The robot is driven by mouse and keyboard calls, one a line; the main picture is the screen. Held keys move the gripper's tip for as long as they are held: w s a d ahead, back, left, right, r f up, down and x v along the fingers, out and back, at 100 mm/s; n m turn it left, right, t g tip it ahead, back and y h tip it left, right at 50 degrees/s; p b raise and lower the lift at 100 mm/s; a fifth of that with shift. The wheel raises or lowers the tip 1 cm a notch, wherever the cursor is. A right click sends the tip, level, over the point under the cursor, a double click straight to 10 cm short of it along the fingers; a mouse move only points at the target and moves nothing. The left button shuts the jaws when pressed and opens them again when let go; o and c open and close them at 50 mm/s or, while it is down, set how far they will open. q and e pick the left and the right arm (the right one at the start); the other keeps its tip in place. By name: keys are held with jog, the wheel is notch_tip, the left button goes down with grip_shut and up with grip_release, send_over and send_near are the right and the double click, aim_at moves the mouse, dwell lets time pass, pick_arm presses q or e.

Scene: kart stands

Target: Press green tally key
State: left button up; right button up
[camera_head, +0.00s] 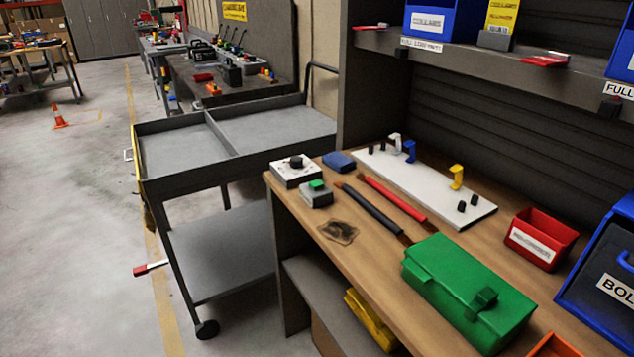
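The green tally key (317,185) is a small green button on top of a grey box (316,197). The box sits near the left edge of the wooden workbench (375,268). A white box with a black knob (296,170) stands just behind it, and a blue block (339,161) lies behind to the right. Neither of my grippers shows in the head view. Nothing covers the key from this side.
A red and a black rod-like tool (372,214) lie right of the key. A white board with pegs (424,187), a green toolbox (462,290) and a red bin (540,238) stand further right. A grey cart (222,150) stands left of the bench.

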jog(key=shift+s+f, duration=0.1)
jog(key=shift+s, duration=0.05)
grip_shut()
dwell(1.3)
